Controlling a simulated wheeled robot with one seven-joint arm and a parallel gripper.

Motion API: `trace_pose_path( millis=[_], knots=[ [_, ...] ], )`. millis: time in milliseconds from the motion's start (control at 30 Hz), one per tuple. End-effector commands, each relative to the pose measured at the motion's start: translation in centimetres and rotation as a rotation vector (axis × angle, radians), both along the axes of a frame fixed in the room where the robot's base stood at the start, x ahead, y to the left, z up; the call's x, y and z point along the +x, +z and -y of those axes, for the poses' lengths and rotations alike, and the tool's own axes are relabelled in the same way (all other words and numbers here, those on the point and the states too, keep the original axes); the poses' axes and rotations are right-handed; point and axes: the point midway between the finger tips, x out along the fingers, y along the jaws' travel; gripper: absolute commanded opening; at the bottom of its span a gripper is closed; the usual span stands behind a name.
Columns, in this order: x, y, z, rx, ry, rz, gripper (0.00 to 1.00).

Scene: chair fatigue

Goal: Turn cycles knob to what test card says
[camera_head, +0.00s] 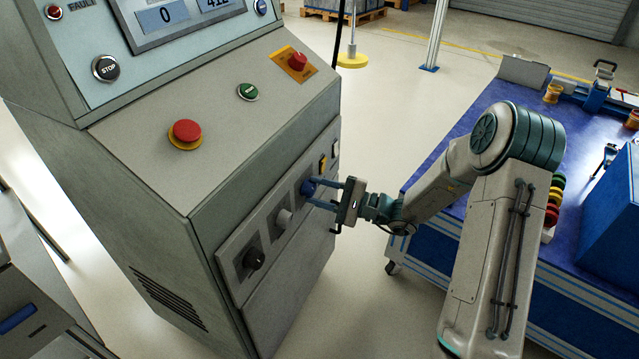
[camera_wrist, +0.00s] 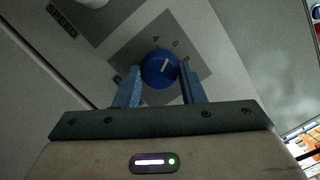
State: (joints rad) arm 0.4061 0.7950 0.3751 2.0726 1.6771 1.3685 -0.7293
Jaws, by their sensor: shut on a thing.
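A blue knob (camera_wrist: 160,69) with a white pointer line sits on a dark square plate (camera_wrist: 128,48) with small marks, too small to read. It also shows in the head view (camera_head: 307,188) on the front panel of the grey machine. My gripper (camera_wrist: 158,75) has its two blue fingers on either side of the knob and is shut on it; it also shows in the head view (camera_head: 314,192). The pointer line leans slightly right of up in the wrist view. A grey knob (camera_head: 284,218) and a black knob (camera_head: 254,259) sit on the same panel. No test card is recognisable.
Above the panel are a red emergency button (camera_head: 186,132), a green button (camera_head: 248,92) and a red knob on an orange plate (camera_head: 297,61). A blue workbench (camera_head: 455,172) stands behind my arm at right.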

Motion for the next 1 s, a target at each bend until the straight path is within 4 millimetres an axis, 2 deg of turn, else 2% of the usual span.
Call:
trace_pose_path(
  millis=[600,1000],
  knots=[
    [-0.25,0.17,-0.06,0.247,-0.001,-0.51,0.13],
    [-0.31,-0.14,-0.07,0.337,-0.001,-0.699,0.13]
  ],
)
